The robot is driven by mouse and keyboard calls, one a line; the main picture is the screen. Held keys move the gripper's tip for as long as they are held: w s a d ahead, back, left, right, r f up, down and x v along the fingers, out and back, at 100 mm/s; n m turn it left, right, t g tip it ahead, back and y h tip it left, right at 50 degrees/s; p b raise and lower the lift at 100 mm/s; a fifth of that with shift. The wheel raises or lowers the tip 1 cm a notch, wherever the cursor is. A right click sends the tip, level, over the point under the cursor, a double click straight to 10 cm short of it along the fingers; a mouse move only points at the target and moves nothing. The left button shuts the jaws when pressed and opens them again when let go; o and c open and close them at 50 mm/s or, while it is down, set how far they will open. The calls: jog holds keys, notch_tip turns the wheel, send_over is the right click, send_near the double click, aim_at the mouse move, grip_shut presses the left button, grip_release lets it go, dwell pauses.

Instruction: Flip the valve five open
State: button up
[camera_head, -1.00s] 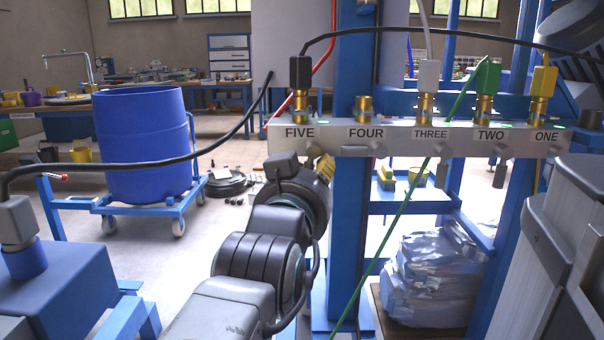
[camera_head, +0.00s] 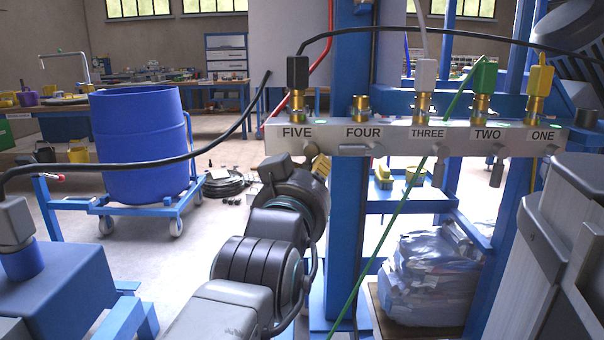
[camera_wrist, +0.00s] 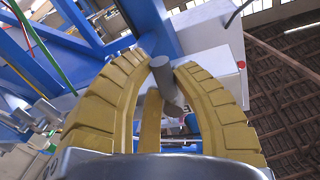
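The grey valve manifold (camera_head: 400,147) has brass ports labelled FIVE to ONE. Valve five (camera_head: 311,150) sits under the FIVE label at the left end, with a black plug and cable above it. My gripper (camera_head: 321,168) is just below it, and its yellow finger partly hides the lever area. In the wrist view my gripper (camera_wrist: 165,66) has its yellow fingers curved around a grey round-ended handle (camera_wrist: 163,75), which lies between the fingertips. The fingertips are very close to it on both sides; contact is not clear. The handle's exact angle is hard to read.
A green cable (camera_head: 395,220) crosses in front of the rack. A black cable (camera_head: 130,166) spans the left. A blue drum (camera_head: 140,145) stands on a wheeled cart. Blue posts (camera_head: 350,80) stand behind the manifold.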

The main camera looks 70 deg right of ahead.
jog(key=o, duration=0.5)
jog(key=shift+o, duration=0.2)
jog(key=s+a, duration=0.1)
jog(key=a, duration=1.1)
jog(key=shift+s+f, duration=0.15)
jog(key=shift+s, duration=0.05)
